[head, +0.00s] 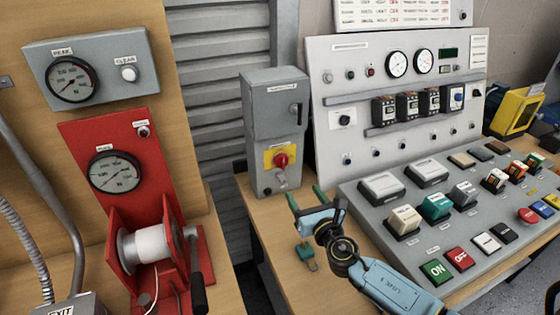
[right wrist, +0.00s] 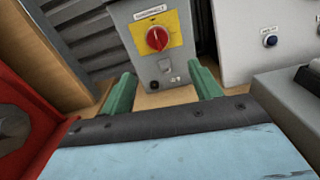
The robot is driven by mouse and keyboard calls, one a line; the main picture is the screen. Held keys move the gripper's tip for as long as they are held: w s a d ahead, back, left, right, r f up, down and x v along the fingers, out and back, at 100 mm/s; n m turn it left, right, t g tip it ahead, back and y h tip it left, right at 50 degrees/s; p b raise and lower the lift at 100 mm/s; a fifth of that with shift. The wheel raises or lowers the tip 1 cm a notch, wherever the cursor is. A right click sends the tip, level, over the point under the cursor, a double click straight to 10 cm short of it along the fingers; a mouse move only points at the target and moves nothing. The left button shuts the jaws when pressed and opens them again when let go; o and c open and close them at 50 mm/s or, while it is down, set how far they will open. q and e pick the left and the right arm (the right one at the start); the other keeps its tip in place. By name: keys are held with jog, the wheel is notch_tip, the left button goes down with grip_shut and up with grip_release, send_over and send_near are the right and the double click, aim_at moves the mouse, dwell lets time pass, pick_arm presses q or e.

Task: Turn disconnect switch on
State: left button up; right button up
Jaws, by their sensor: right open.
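The disconnect switch is a grey box (head: 275,130) standing upright on the wooden table, left of the large control panel. Its red rotary knob (head: 281,160) sits on a yellow plate on the lower front. In the right wrist view the red knob (right wrist: 157,39) shows ahead at the top middle, with a light mark on it pointing up. My right gripper (head: 306,194) is open and empty, in front of and below the knob, apart from it. Its green fingers (right wrist: 163,85) stand wide apart in the right wrist view. My left gripper is not in view.
A sloped console (head: 440,220) with several buttons lies right of my right arm. The large control panel (head: 400,100) stands behind it. A green padlock-like item (head: 305,253) lies on the table below the gripper. A red winch stand (head: 120,190) is at the left.

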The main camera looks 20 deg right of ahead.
send_near(284, 166)
jog(key=w, duration=0.1)
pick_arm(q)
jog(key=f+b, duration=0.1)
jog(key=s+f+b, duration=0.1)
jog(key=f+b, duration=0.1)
pick_arm(e)
jog(key=shift+n, duration=0.4)
jog(key=w, duration=0.8)
jog(key=shift+w+d+r, duration=0.1)
jog(key=shift+d+r, duration=0.05)
jog(key=shift+d, duration=0.1)
jog(key=c, duration=0.9)
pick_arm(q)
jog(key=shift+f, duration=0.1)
pick_arm(e)
jog(key=shift+c, duration=0.2)
